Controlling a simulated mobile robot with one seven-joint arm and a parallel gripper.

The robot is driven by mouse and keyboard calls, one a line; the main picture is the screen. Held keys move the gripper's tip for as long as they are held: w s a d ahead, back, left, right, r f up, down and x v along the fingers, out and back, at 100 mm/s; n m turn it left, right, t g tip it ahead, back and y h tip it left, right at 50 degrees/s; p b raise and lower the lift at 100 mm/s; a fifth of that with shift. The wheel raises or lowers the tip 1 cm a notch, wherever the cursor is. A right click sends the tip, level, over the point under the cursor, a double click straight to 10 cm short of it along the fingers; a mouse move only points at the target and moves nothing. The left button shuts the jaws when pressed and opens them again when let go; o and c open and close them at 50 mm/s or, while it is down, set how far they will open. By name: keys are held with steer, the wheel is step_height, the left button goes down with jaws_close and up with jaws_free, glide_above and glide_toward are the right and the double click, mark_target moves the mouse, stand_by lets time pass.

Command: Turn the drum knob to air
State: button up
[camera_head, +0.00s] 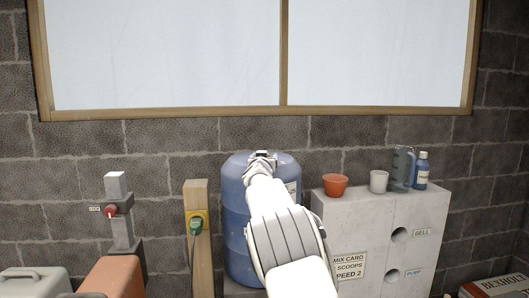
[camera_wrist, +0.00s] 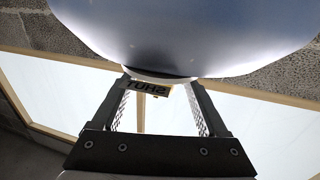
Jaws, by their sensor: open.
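The blue drum (camera_head: 236,215) stands against the brick wall in the head view, partly hidden behind my arm. My gripper (camera_head: 262,156) is at the drum's top. In the wrist view the drum (camera_wrist: 190,30) fills the upper part as a large pale-blue curve. My gripper (camera_wrist: 160,84) is open there, its two fingers on either side of a SHUT label (camera_wrist: 147,88), which reads upside down. A pale rim with a dark patch shows at the drum's lower edge by the fingertips. I cannot make out the knob or an air mark in either view.
A wooden post (camera_head: 196,250) with a green plug (camera_head: 195,227) stands close left of the drum. A pale block (camera_head: 340,215) at right carries an orange pot (camera_head: 335,186), a white cup (camera_head: 379,181), a jug (camera_head: 402,168) and a blue bottle (camera_head: 422,172). A window is above.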

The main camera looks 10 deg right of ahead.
steer(key=shift+w+d, duration=0.1)
steer(key=shift+w, duration=0.4)
jaws_close()
